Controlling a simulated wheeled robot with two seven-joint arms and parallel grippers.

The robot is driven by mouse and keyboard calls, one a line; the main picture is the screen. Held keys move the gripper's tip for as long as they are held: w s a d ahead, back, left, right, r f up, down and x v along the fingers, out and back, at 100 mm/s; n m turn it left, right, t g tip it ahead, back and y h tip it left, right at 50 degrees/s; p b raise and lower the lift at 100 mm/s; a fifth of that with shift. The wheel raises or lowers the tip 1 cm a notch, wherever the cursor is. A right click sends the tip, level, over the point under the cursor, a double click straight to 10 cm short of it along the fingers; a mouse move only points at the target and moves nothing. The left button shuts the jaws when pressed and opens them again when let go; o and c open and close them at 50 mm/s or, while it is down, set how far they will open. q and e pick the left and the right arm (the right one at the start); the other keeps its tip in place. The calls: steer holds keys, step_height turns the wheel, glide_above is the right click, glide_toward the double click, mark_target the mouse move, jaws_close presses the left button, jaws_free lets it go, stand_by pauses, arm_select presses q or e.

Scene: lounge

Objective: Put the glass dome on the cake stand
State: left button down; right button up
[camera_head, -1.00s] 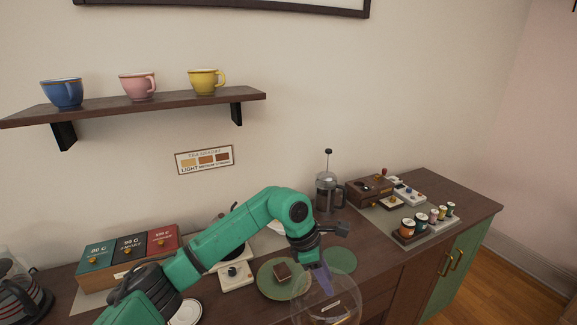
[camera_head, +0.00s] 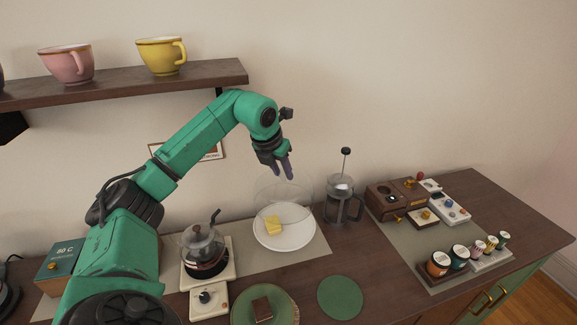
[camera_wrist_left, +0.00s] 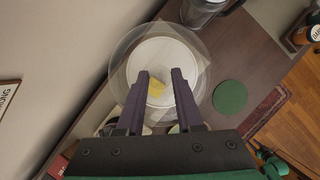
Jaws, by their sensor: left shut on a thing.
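My left gripper (camera_head: 284,170) is shut on the clear glass dome (camera_head: 266,186), holding it from above. The dome is over a round white plate (camera_head: 298,239), likely the cake stand, with a yellow piece of cake (camera_head: 273,225) on it. In the left wrist view the dome (camera_wrist_left: 121,66) rings the white plate (camera_wrist_left: 150,52) beyond my left gripper (camera_wrist_left: 160,76). I cannot tell whether the dome's rim touches the plate. A second dish, green with a brown square cake (camera_head: 262,309), is at the front. My right gripper is out of view.
A French press (camera_head: 342,203) stands close to the right of the dome. A glass pot (camera_head: 203,245) on a white base is to the left. A flat green disc (camera_head: 340,297) lies in front. The wall shelf (camera_head: 130,88) with cups is above left.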

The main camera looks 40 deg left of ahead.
mark_target(282, 182)
arm_select(q)
steer(key=shift+s+d+f+b, duration=0.15)
steer(key=shift+s+f+b, duration=0.2)
steer(key=shift+f+b, duration=0.35)
steer(key=b+x, duration=0.1)
steer(key=x, duration=0.2)
steer(key=shift+b, duration=0.35)
steer(key=shift+s+f+b, duration=0.1)
steer(key=shift+f+b, duration=0.2)
steer(key=shift+f, duration=0.1)
step_height(282, 182, down, 3)
steer(key=b, duration=0.2)
steer(key=shift+s+f+b, duration=0.1)
steer(key=shift+f+b, duration=0.15)
steer(key=shift+b, duration=0.05)
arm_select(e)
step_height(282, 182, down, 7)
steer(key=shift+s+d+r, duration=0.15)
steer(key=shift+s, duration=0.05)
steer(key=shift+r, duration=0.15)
arm_select(q)
steer(key=shift+f, duration=0.3)
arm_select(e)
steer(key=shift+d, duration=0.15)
